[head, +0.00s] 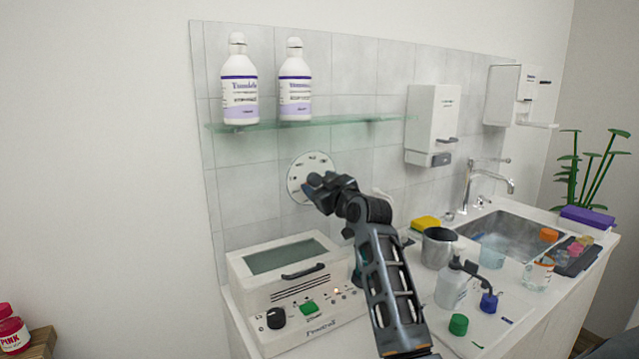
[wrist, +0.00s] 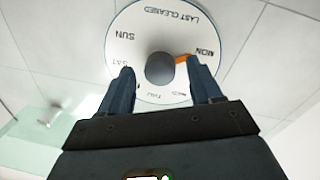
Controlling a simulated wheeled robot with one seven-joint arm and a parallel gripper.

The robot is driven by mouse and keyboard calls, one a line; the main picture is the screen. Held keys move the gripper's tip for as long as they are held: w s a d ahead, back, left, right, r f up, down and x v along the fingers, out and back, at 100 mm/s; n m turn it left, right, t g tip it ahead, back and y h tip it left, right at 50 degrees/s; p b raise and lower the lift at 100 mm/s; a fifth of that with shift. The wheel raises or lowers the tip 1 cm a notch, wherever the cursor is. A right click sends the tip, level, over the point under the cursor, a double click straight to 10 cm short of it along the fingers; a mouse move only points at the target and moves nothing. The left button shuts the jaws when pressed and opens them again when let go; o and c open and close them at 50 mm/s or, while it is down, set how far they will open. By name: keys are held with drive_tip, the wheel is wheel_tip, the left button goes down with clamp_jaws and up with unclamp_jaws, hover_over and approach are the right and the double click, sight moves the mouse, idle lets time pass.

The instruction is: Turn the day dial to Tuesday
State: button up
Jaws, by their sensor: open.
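The day dial (head: 303,163) is a white disc on the tiled wall below the glass shelf, partly hidden by my gripper (head: 322,188) in the head view. The wrist view shows the dial (wrist: 160,22) with "LAST CLEANED", "SUN" and "MON" readable. Its round grey knob (wrist: 160,69) has an orange pointer (wrist: 182,60) directed toward "MON". My gripper (wrist: 162,76) is open, its fingers on either side of the knob, with gaps visible. The right finger covers the dial's lower right, where no Tuesday label shows.
A glass shelf (head: 345,122) with two white bottles (head: 239,88) is above the dial. A white box-shaped device (head: 256,292) with a handle stands below it. A wall dispenser (head: 432,118) hangs at right. A steel cup (head: 438,247) and pump bottle (head: 452,287) crowd the counter.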

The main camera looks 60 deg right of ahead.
drive_tip(key=shift+w+d, duration=0.1)
drive_tip(key=shift+w, duration=0.1)
drive_tip(key=c, duration=1)
